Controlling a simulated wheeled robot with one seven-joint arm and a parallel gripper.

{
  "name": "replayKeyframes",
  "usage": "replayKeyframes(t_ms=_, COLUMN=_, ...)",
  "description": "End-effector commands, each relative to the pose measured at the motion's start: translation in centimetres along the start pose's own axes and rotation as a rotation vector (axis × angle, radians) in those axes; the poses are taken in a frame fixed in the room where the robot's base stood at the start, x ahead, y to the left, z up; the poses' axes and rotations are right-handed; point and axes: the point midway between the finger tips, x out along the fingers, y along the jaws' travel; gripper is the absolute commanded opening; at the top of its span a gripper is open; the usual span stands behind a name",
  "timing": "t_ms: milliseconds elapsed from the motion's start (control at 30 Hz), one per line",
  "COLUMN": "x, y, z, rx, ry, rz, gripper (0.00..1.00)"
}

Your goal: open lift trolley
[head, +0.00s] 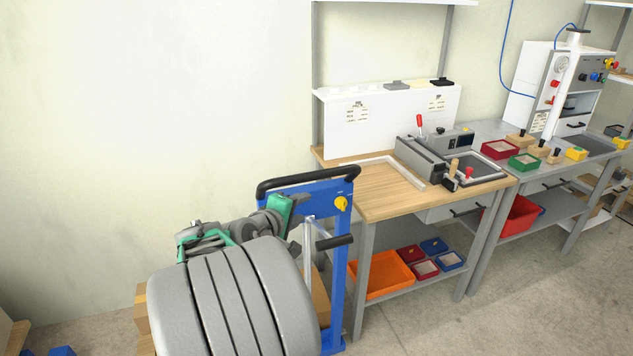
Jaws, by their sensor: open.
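The lift trolley (339,265) stands just left of the wooden workbench, with a blue upright frame. It has a black push handle (305,178) along its top, a yellow knob (341,203) on the upper right and a black crank grip (334,242) below. Its lower part is largely hidden behind my own grey ribbed body. My green and grey arm is folded in front of the trolley's left side. My gripper (203,236) is at the left end of the arm, apart from the knob and crank grip; its jaws are small here, open, and nothing shows between them.
The wooden workbench (375,190) carries a grey box-forming device (436,155). Its lower shelf holds an orange tray (378,276) and several small bins. A second grey bench stands further right. Cardboard-coloured boxes (141,315) show beside my body. Floor at the lower right is clear.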

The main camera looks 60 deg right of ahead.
Motion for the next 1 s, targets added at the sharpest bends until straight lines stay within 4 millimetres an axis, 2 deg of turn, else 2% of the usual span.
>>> replayKeyframes(t_ms=33, x=0.1, y=1.9, z=-0.1, rx=-0.08, ry=0.007, rz=0.068, gripper=0.45)
replayKeyframes(t_ms=100, x=0.0, y=4.1, z=-0.3, rx=-0.18, ry=0.01, rz=0.147, gripper=0.45)
replayKeyframes(t_ms=200, x=0.1, y=5.9, z=-0.4, rx=-0.257, ry=0.005, rz=0.207, gripper=0.45)
replayKeyframes(t_ms=267, x=0.6, y=6.2, z=-0.4, rx=-0.268, ry=0.002, rz=0.214, gripper=0.45)
replayKeyframes(t_ms=500, x=5.0, y=7.2, z=-0.4, rx=-0.265, ry=0.001, rz=0.21, gripper=0.45)
replayKeyframes(t_ms=633, x=6.8, y=7.5, z=-0.6, rx=-0.264, ry=0.004, rz=0.21, gripper=0.45)
replayKeyframes(t_ms=933, x=7.4, y=7.5, z=-0.8, rx=-0.263, ry=0.007, rz=0.21, gripper=0.45)
replayKeyframes(t_ms=1000, x=7.4, y=7.5, z=-0.8, rx=-0.262, ry=0.008, rz=0.21, gripper=0.41)
